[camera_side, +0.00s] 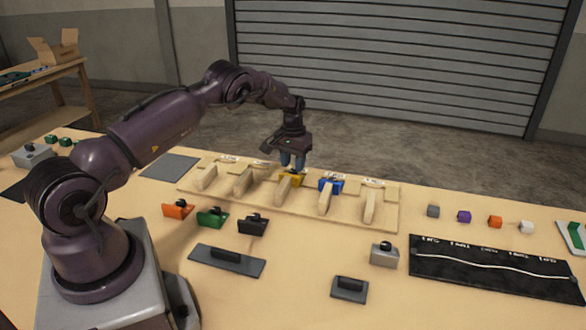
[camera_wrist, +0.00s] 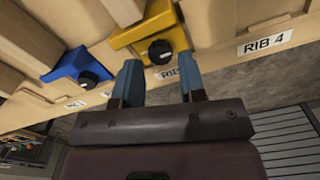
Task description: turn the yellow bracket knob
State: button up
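The yellow bracket (camera_side: 289,180) sits on a wooden rib of the ribbed board in the side view. It also shows in the wrist view (camera_wrist: 137,37), with its round black knob (camera_wrist: 160,50) on the near face. My gripper (camera_side: 292,164) points down over the yellow bracket in the side view. In the wrist view my gripper (camera_wrist: 161,68) is open, its two blue fingers apart. The knob appears in line with the gap between the fingertips, just beyond them. I cannot tell whether either finger touches it.
A blue bracket (camera_side: 331,186) with a black knob sits on the neighbouring rib. Orange (camera_side: 177,209), green (camera_side: 212,217) and black (camera_side: 252,224) brackets lie in front of the ribbed board (camera_side: 388,218). A grey block (camera_side: 384,255) and a black panel (camera_side: 490,267) lie to the right.

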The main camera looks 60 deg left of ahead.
jog(key=shift+f, duration=1.15)
jog(key=c, duration=0.7)
jog(key=shift+m, duration=0.8)
jog(key=o, duration=0.7)
